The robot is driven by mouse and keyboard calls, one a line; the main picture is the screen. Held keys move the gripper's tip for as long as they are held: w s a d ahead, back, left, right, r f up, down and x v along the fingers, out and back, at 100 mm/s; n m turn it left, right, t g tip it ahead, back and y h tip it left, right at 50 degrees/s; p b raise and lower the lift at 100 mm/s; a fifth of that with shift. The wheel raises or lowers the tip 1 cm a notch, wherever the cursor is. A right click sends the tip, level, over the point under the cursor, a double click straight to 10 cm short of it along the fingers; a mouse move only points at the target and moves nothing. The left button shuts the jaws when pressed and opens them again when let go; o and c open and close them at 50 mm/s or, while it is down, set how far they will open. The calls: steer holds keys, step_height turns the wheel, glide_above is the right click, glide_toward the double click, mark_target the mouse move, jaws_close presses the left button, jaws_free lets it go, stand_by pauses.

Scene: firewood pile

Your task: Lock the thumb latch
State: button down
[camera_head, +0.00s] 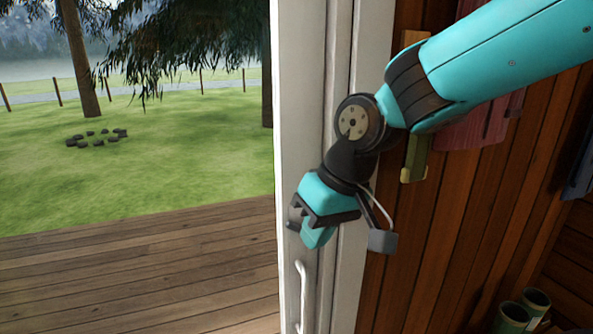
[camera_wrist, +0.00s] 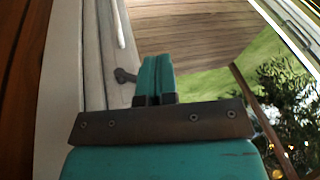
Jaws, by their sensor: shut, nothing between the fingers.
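My gripper (camera_head: 316,238) is shut and empty, its teal fingers together, in front of the white door frame. The fingers also show in the wrist view (camera_wrist: 156,76). The thumb latch (camera_wrist: 124,75) is a small dark knob or lever on the white frame, just left of my fingertips in the wrist view. In the head view my gripper mostly hides the latch area. The white door handle (camera_head: 301,297) is below my gripper; it also shows in the wrist view (camera_wrist: 118,22).
The wooden deck (camera_head: 150,265) and lawn (camera_head: 190,165) lie left of the white door frame (camera_head: 300,90). A brown plank wall (camera_head: 465,205) stands to the right, with hanging items behind my arm. Green boots (camera_head: 520,310) stand at lower right.

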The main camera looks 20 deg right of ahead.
mark_target(292, 223)
steer(key=w+d+r+m+t+h+p, duration=0.1)
steer(key=w+d+r+m+p, duration=0.1)
steer(key=w+r, duration=0.4)
steer(key=w+d+p, duration=0.1)
steer(key=w+p, duration=0.1)
steer(key=shift+w+d+m+p, duration=0.2)
steer(key=shift+d+m+p, duration=0.05)
steer(key=shift+m+p, duration=0.1)
steer(key=shift+f, duration=0.1)
steer(key=p+x, duration=0.3)
steer(key=x, duration=0.7)
steer(key=shift+w, duration=0.1)
